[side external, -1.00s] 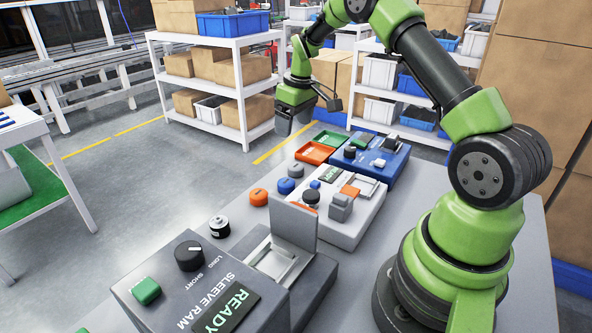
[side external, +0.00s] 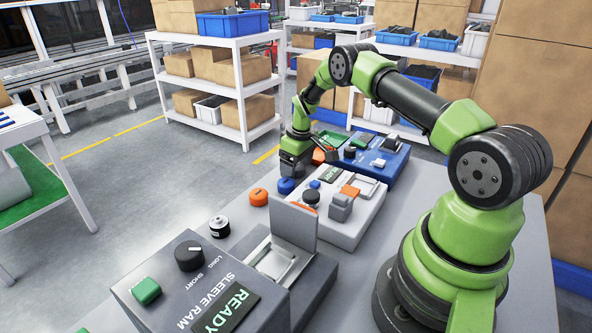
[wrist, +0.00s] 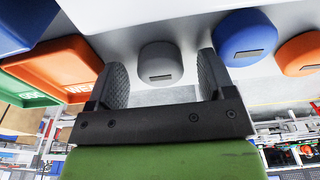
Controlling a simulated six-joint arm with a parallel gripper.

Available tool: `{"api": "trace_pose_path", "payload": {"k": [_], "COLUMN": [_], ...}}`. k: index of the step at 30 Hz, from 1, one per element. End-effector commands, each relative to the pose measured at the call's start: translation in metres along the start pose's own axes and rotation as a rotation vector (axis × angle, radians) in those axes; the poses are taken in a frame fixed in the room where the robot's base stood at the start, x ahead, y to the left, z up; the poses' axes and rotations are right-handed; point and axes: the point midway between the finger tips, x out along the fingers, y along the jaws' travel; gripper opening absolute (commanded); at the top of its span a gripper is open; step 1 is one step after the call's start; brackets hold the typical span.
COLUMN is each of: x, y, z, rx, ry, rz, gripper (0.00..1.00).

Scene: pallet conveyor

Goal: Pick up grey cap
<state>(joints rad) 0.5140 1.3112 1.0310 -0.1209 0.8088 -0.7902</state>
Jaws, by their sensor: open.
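The grey cap (wrist: 160,64) is a short round cylinder with a dark mark on its side. In the wrist view it stands between the two open fingers of my gripper (wrist: 164,82), with a gap on both sides. In the side view my gripper (side external: 291,172) is low over the table, beside the blue cap, and hides the grey cap. The blue cap (wrist: 244,38) stands just right of the right finger in the wrist view, and the orange cap (wrist: 300,54) is farther right.
In the side view a white machine (side external: 345,225) and a blue machine (side external: 372,166) stand close by. A black-and-white round part (side external: 219,227) is nearer the camera.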

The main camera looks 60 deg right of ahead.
Motion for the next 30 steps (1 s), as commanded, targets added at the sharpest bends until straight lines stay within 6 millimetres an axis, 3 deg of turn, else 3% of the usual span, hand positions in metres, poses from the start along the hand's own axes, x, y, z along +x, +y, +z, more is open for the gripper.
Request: {"api": "trace_pose_path", "payload": {"k": [7,14,25,30], "x": [0.002,0.002,-0.001,-0.023], "y": [0.0,0.0,0.0,0.0], "z": [0.0,0.0,-0.001,-0.004], "rx": [0.0,0.0,0.0,0.0], "ry": [0.0,0.0,0.001,0.004], "rz": [0.0,0.0,0.0,0.001], "gripper": [0.76,0.23,0.22,0.22]}}
